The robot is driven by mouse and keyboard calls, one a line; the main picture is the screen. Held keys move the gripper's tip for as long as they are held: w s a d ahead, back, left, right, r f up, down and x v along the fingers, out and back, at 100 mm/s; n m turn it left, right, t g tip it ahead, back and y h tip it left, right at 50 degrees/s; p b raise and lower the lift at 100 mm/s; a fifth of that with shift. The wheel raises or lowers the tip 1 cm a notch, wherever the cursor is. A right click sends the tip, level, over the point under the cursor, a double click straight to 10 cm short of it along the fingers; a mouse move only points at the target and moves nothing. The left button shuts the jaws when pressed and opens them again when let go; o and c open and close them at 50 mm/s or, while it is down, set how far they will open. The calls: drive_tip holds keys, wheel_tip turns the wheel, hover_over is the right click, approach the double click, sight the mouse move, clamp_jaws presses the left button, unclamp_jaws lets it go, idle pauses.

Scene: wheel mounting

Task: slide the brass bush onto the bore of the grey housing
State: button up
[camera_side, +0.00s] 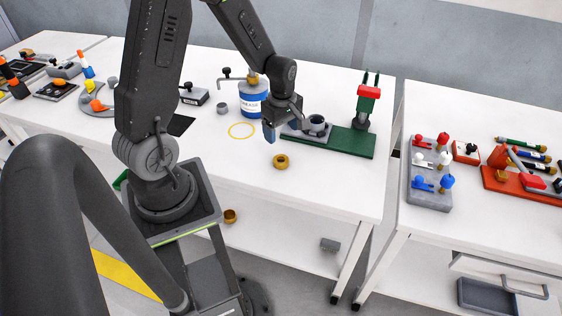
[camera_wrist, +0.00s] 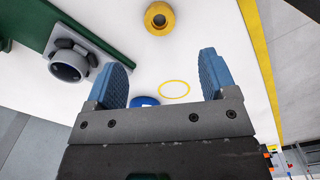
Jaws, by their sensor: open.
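The brass bush (camera_side: 281,161) is a yellow ring lying on the white table near its front edge. In the wrist view the bush (camera_wrist: 158,29) is at the top centre, beyond the fingertips. The grey housing (camera_side: 316,128) has a round upright bore and sits at the left part of a green base plate (camera_side: 348,142). In the wrist view the housing (camera_wrist: 68,70) is at the left, its bore facing the camera.
A green and red upright fixture (camera_side: 368,100) stands at the back right of the base plate. A blue and white tin (camera_side: 253,103) stands behind my gripper. A yellow circle (camera_side: 241,131) marks the table to the left. Another brass ring (camera_side: 230,216) is below the table.

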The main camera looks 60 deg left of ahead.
sight(282, 161)
wheel_tip(282, 161, down, 12)
drive_tip(key=shift+w+r, duration=0.1)
drive_tip(key=shift+r, duration=0.05)
idle(0.4)
drive_tip(key=c, duration=1)
drive_tip(key=shift+r, duration=0.1)
drive_tip(key=shift+a+r, duration=0.1)
drive_tip(key=shift+r, duration=0.3)
wheel_tip(282, 161, up, 4)
drive_tip(key=shift+a+f, duration=0.15)
drive_tip(key=s+a+r, duration=0.6)
drive_tip(key=s+a, duration=0.1)
drive_tip(key=s, duration=0.2)
drive_tip(key=shift+a+r, duration=0.15)
drive_tip(key=shift+r, duration=0.05)
